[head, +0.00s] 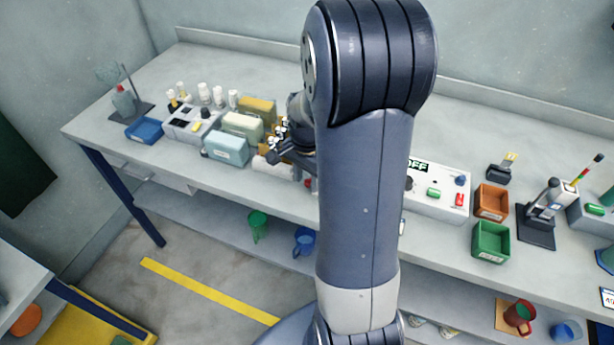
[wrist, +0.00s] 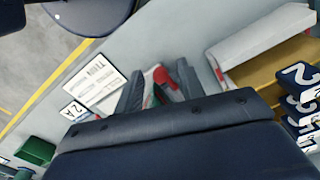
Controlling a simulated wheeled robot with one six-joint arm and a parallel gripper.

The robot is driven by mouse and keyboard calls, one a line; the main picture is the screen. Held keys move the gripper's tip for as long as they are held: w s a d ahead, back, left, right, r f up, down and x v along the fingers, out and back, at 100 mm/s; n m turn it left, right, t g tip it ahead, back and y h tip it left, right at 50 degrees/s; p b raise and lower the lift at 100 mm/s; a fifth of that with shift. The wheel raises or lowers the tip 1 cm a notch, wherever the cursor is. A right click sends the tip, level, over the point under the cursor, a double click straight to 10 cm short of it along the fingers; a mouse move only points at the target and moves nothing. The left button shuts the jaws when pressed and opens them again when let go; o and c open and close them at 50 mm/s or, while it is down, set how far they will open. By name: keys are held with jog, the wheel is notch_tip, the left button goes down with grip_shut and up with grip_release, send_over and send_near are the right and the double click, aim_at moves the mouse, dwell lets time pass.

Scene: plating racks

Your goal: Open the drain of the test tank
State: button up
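My gripper (head: 277,153) is low over the bench, right of the light blue box, partly hidden by my arm. In the wrist view its two fingers (wrist: 159,88) stand apart, with a white, red and green thing (wrist: 160,78) showing between or beyond them. I cannot tell whether they touch it. A light blue box (head: 226,149), a pale green box (head: 243,127) and an ochre box (head: 258,108) stand in a row on the bench. No test tank or drain can be made out for certain; my arm hides part of the bench.
A white panel marked OFF (head: 438,205) has several knobs. Orange (head: 491,202) and green (head: 491,242) bins stand to its right. A blue tray (head: 144,130) and white bottles (head: 204,93) are at the left. An ochre block (wrist: 262,70) with a grey-white top lies right of the fingers.

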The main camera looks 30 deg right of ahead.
jog(key=shift+c, duration=0.3)
grip_shut()
